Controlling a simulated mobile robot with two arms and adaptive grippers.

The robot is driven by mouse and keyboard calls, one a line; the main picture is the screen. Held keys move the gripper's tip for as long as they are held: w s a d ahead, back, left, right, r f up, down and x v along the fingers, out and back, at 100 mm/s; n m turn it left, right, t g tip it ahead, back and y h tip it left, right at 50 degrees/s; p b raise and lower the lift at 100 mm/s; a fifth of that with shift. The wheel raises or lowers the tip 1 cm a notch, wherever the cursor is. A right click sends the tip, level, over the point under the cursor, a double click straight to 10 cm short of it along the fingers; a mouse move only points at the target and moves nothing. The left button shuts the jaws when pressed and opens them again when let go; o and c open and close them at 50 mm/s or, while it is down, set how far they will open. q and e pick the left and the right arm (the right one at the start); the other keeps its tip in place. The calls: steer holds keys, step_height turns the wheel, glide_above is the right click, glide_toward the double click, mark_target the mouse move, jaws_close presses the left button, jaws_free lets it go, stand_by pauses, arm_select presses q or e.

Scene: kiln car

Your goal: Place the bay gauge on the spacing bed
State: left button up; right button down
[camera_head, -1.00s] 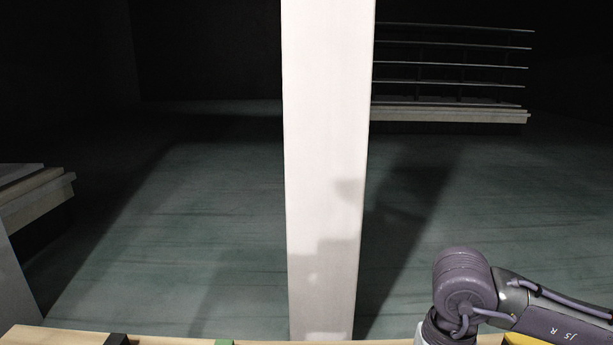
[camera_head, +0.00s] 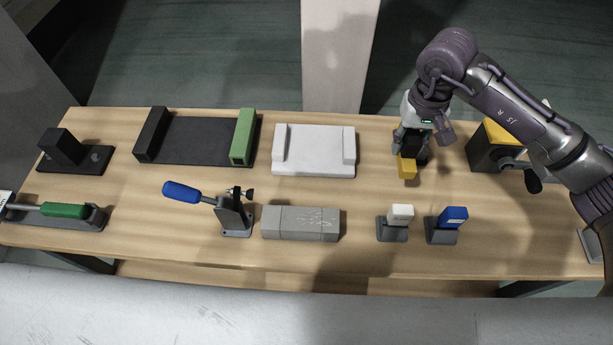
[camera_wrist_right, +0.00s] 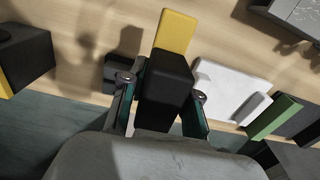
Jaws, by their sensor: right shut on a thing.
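A black block with a yellow end, which I take to be the bay gauge (camera_head: 407,169), is in my right gripper at the back right of the table. My right gripper (camera_head: 413,140) is shut on its black part, with the yellow end sticking out toward the front. The wrist view shows the black block (camera_wrist_right: 165,80) between the fingers (camera_wrist_right: 163,95). A dark bed (camera_head: 200,140) with a black end block and a green end block (camera_head: 243,136) lies at the back left; it may be the spacing bed. A white bed (camera_head: 315,152) with two raised ends lies nearer the gripper. My left gripper is out of view.
A yellow and black box (camera_head: 488,150) with a crank stands right of the gripper. In front are a grey block (camera_head: 300,223), a blue-handled clamp (camera_head: 235,215), and white (camera_head: 400,215) and blue (camera_head: 453,217) pieces on stands. A white post (camera_head: 338,55) rises behind the table.

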steer(key=shift+s+d+f, duration=0.1)
steer(key=shift+s+f, duration=0.05)
steer(key=shift+f, duration=0.4)
steer(key=p, duration=0.2)
glide_above(391, 182)
step_height(391, 182, down, 5)
steer(key=shift+f, duration=0.1)
step_height(391, 182, down, 4)
steer(key=shift+f+p, duration=0.2)
steer(key=shift+p, duration=0.35)
steer(key=shift+f, duration=0.2)
steer(key=shift+f+b, duration=0.2)
steer(key=shift+b, duration=0.15)
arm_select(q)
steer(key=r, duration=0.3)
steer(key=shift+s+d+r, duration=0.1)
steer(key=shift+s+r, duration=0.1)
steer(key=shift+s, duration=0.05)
arm_select(e)
steer(key=c, duration=0.8)
jaws_free()
steer(key=shift+r, duration=0.1)
steer(key=shift+c, duration=0.2)
